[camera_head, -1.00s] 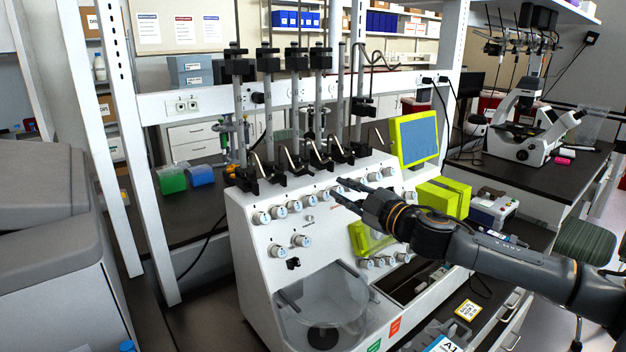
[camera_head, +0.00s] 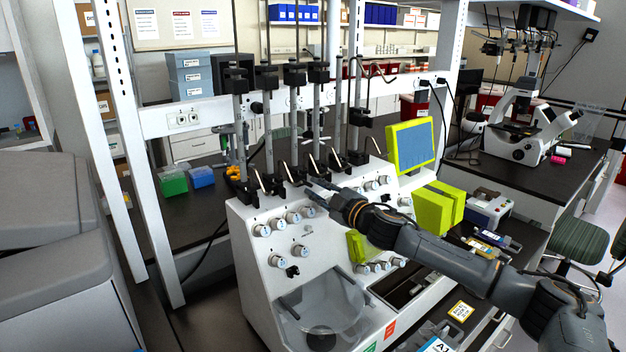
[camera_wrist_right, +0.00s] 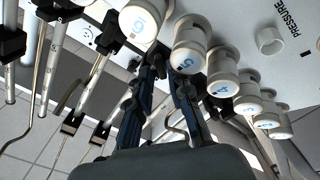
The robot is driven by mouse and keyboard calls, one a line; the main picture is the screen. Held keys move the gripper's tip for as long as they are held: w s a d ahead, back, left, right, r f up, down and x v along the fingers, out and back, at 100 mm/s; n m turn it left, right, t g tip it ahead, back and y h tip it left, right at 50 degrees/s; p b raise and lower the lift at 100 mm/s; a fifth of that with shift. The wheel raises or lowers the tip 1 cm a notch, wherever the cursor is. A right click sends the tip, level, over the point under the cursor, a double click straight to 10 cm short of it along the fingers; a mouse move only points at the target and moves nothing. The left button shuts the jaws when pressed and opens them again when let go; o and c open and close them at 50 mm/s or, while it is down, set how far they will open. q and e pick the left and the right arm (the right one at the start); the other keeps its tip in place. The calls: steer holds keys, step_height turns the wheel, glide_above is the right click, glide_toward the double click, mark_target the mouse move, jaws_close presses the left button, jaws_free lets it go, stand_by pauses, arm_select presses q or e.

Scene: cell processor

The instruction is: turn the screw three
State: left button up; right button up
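A white cell processor (camera_head: 250,267) has a row of white numbered knobs on its sloped front. The third knob from the left (camera_head: 293,217) looks like screw three; its number is too small to read in the head view. In the right wrist view the knobs appear upside down, and the one that seems marked 3 (camera_wrist_right: 248,97) is right of the fingers. My right gripper (camera_head: 309,190) is above the row, up and right of that knob. In the wrist view its fingers (camera_wrist_right: 167,66) are apart with nothing between them, close to the knob marked 5 (camera_wrist_right: 189,57). My left gripper is not in view.
Black clamps and upright metal rods (camera_head: 293,110) stand just behind the knobs. A green-framed screen (camera_head: 411,146) and green blocks (camera_head: 437,206) are on the right. A clear round bowl (camera_head: 322,304) sits below the knobs. Free space lies in front of the panel.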

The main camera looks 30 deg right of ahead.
steer(key=shift+w+a, duration=0.1)
steer(key=shift+w, duration=0.85)
jaws_close()
steer(key=shift+n+p, duration=0.45)
steer(key=shift+n, duration=0.35)
jaws_free()
